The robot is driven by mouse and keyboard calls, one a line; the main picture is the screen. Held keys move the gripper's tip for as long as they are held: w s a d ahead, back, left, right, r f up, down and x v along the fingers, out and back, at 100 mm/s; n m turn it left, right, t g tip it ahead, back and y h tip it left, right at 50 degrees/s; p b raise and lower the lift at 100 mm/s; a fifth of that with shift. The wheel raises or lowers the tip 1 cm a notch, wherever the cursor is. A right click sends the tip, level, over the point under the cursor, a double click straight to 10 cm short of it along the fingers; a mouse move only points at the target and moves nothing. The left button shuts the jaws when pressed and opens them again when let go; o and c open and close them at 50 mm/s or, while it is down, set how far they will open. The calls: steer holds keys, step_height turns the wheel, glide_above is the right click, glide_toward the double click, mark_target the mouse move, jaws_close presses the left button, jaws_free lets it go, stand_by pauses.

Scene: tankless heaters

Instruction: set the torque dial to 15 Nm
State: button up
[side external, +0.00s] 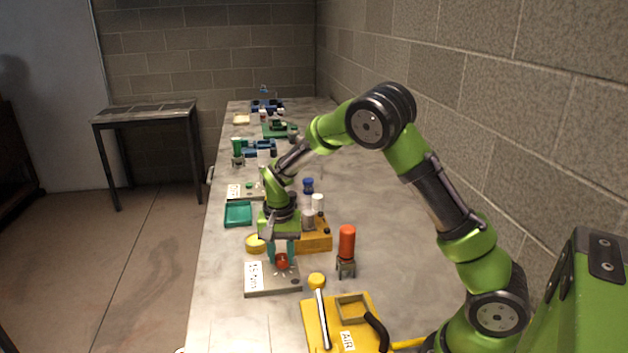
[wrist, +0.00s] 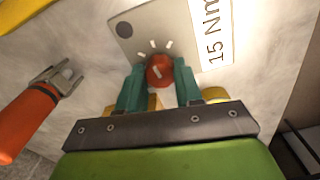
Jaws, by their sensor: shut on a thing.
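The torque dial is a red round knob (side external: 282,261) on a grey plate (side external: 262,287) near the front of the bench. In the wrist view the red knob (wrist: 160,70) has a pale pointer line on its face, and several white tick marks fan out beside it on the plate (wrist: 128,40). A white label (wrist: 212,35) on the plate reads "15 Nm". My gripper (side external: 283,250) points down over the plate. Its teal fingers (wrist: 160,85) are shut on the knob, one on each side. Which tick the pointer meets is hard to tell.
An orange-red cylinder in a grey holder (side external: 347,245) stands right of the plate. A yellow block with bottles (side external: 315,238) is behind it. A yellow AIR unit with a lever (side external: 345,325) is in front. A teal tray (side external: 238,214) and a yellow round piece (side external: 255,243) lie behind left.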

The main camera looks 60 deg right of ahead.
mark_target(281, 257)
steer(key=shift+r+m, duration=0.1)
steer(key=shift+m, duration=0.4)
steer(key=o, duration=1)
steer(key=shift+o, duration=0.2)
step_height(281, 257, up, 17)
